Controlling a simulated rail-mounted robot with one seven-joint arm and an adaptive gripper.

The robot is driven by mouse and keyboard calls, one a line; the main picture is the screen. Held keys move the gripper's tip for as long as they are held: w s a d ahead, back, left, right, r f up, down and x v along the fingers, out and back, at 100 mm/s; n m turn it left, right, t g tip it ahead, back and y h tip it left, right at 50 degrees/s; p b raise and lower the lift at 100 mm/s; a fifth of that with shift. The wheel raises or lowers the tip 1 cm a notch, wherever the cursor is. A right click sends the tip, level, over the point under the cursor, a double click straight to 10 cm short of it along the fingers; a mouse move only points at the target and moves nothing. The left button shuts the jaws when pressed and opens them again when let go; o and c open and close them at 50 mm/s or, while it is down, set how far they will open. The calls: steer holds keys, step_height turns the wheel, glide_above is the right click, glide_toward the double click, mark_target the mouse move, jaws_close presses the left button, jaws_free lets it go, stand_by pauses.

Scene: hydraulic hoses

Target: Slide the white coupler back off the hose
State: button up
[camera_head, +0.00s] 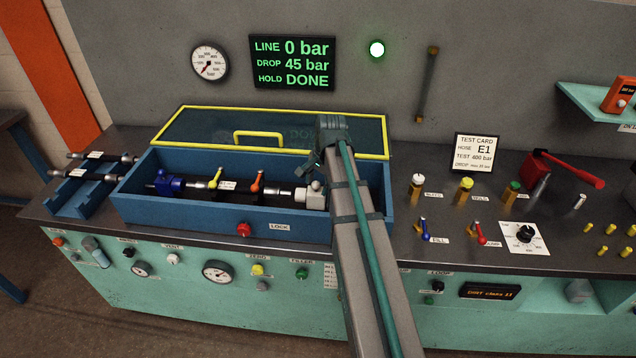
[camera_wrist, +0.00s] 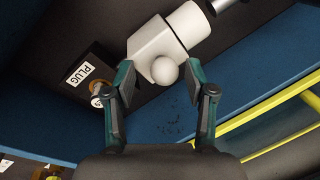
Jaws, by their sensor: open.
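The white coupler (camera_head: 312,197) is at the right end of the blue test box, in line with the hose (camera_head: 228,186). In the wrist view the white coupler (camera_wrist: 158,48) is a thick pale cylinder with a round knob facing me. A metal fitting sticks out of its upper right end. My gripper (camera_wrist: 160,85) is open, its two fingers on either side of the knob and short of the coupler body, with nothing held. In the head view my arm hides part of the box's right end.
The box's yellow-framed lid (camera_head: 270,130) stands open behind it. A blue coupler (camera_head: 166,185) is at the left, with yellow (camera_head: 215,178) and orange (camera_head: 257,181) levers between. The display (camera_head: 293,62) reads 0 bar, HOLD DONE.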

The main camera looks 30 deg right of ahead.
steer(key=shift+r, duration=0.15)
step_height(320, 180, up, 12)
steer(key=s, duration=0.2)
steer(key=shift+d+f, duration=0.25)
steer(key=shift+d, duration=0.2)
